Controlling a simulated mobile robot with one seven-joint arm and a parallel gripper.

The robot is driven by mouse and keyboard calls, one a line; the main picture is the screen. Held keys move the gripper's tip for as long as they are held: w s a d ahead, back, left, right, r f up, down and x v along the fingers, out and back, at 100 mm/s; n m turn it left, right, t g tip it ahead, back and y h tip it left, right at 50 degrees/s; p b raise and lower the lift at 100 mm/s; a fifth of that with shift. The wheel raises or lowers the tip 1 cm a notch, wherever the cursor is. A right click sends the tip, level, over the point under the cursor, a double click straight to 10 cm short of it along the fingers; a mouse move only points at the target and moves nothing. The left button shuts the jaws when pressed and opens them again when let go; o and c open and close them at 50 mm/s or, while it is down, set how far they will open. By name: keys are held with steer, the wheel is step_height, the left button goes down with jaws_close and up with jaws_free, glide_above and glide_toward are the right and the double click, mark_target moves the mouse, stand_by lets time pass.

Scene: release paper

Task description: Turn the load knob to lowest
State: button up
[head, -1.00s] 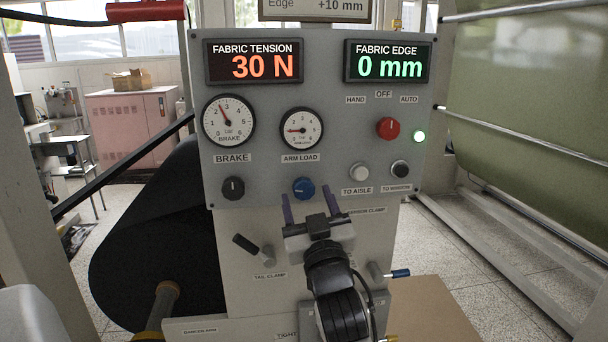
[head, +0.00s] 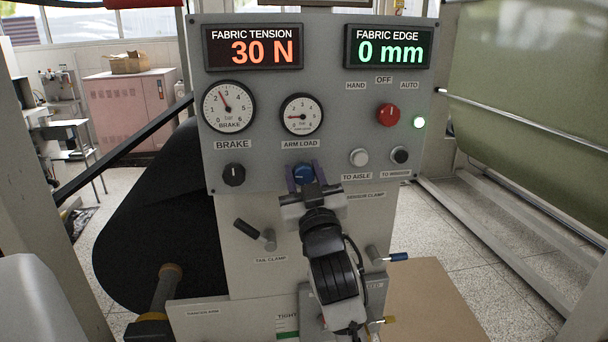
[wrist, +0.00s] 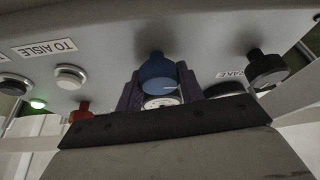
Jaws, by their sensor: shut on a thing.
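The blue load knob (head: 303,173) sits on the grey panel below the ARM LOAD gauge (head: 302,115), whose needle points left, near the low end. My gripper (head: 304,177) is at the knob, with one purple finger on each side, shut on it. In the wrist view, the blue knob (wrist: 157,72) stands between the two fingers, and a white mark shows on its face. The fingers partly cover the knob in the head view, so its exact setting is hard to read there.
A black BRAKE knob (head: 233,175) is left of the load knob. White (head: 359,157) and black (head: 400,155) push buttons and a red switch (head: 388,115) are to its right. The tail clamp lever (head: 255,235) is below left. The tension display (head: 253,47) reads 30 N.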

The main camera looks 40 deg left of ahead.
steer(key=shift+f+n, duration=0.1)
steer(key=shift+n, duration=0.2)
steer(key=n+g+b, duration=0.1)
steer(key=n+b, duration=0.1)
steer(key=n, duration=0.1)
steer(key=n+g+y+b, duration=0.1)
steer(key=n+g+b, duration=0.1)
steer(key=n, duration=0.1)
steer(key=shift+f, duration=0.1)
steer(key=n+g+b, duration=0.1)
steer(key=n, duration=0.2)
steer(key=n+g+b, duration=0.2)
steer(key=n, duration=0.2)
steer(key=shift+g, duration=0.3)
steer(key=shift+s+n, duration=0.1)
steer(key=shift+n, duration=0.3)
steer(key=o, duration=1)
